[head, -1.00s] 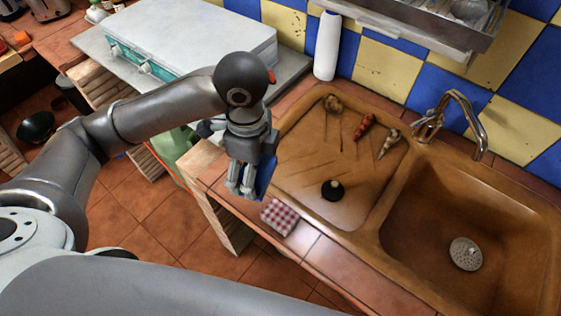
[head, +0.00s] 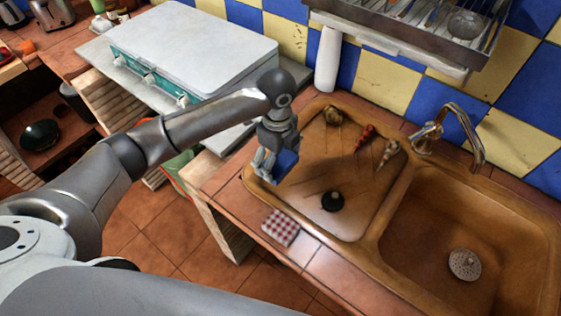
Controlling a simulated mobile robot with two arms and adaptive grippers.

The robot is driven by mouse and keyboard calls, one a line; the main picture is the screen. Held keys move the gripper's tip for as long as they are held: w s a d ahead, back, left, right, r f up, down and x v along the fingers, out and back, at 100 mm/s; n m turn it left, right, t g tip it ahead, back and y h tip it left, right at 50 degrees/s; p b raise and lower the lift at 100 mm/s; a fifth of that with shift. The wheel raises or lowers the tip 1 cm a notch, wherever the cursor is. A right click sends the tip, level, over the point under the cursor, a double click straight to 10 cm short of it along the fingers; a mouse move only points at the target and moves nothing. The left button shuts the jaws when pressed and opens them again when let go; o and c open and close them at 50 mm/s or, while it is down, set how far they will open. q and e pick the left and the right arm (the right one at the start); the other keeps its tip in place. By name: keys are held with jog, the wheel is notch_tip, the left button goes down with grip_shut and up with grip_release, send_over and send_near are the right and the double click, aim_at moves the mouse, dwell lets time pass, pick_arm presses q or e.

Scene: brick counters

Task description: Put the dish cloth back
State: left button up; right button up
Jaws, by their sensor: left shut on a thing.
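A red-and-white checked cloth (head: 281,228) lies folded flat on the tiled counter edge, in front of the sink's drainboard. My left gripper (head: 268,170) is over the left rim of the drainboard, up and left of the checked cloth and apart from it. It is shut on a flat blue thing (head: 284,168), mostly hidden by the fingers; I cannot tell whether it is a cloth. My right gripper is not in view.
The brown sink (head: 430,235) has a drainboard (head: 310,170) with a dark round plug (head: 332,201) and several vegetables. A faucet (head: 450,130) stands behind. A paper towel roll (head: 328,60) and a white-lidded stove (head: 195,50) are further back. A dish rack (head: 410,35) hangs above.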

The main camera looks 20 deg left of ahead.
aim_at(281, 154)
pick_arm(q)
jog(key=shift+w+f, duration=1)
jog(key=shift+f, duration=0.25)
notch_tip(281, 154, down, 2)
jog(key=shift+f+p, duration=0.1)
jog(key=shift+p, duration=0.6)
jog(key=shift+f, duration=0.45)
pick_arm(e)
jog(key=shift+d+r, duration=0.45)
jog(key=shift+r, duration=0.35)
pick_arm(q)
jog(key=o, duration=0.7)
jog(key=shift+f, duration=0.15)
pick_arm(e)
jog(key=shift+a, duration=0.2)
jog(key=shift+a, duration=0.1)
